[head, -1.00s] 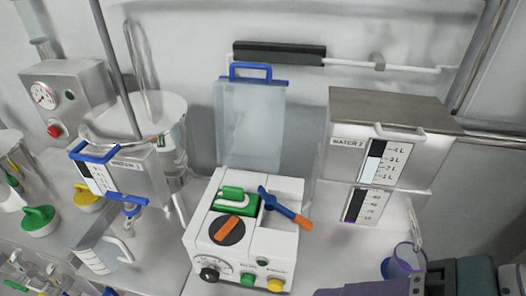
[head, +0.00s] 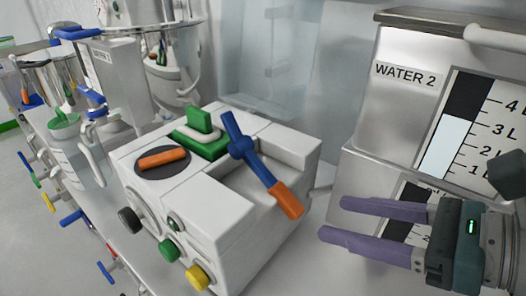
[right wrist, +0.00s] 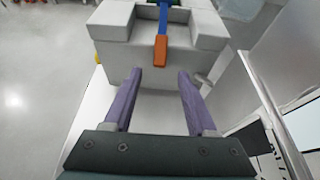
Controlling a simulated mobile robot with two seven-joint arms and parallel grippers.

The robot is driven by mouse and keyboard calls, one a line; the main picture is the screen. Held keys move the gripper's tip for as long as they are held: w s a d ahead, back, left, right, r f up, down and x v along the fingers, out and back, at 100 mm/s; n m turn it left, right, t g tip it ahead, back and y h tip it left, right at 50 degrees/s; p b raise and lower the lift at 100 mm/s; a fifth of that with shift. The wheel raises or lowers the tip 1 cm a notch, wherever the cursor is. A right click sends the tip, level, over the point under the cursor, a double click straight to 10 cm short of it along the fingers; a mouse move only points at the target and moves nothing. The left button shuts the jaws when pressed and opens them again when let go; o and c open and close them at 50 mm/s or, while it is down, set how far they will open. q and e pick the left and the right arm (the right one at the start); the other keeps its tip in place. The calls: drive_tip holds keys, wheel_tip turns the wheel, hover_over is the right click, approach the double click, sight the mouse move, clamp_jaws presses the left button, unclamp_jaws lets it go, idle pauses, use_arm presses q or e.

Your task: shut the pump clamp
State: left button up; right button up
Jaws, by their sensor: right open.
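The pump (head: 225,195) is a white box on the bench in the middle of the head view. Its clamp lever (head: 258,160) is blue with an orange end (head: 286,200) and lies tilted across the recess on top, the orange end towards the front right. A green part (head: 200,135) sits beside it. My right gripper (head: 330,218) is open and empty, to the right of the pump and apart from the lever. In the right wrist view the orange lever end (right wrist: 161,50) is ahead of the purple fingers (right wrist: 158,75), roughly midway between them. My left gripper is out of view.
The WATER 2 tank (head: 400,105) stands right behind my right gripper. A clear panel (head: 265,55) is behind the pump. The WATER 1 tank (head: 115,75) and a clear jug (head: 75,150) stand at left.

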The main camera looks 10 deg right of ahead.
sight(298, 209)
drive_tip(key=x, duration=0.7)
drive_tip(key=shift+b, duration=0.4)
clamp_jaws()
idle(0.9)
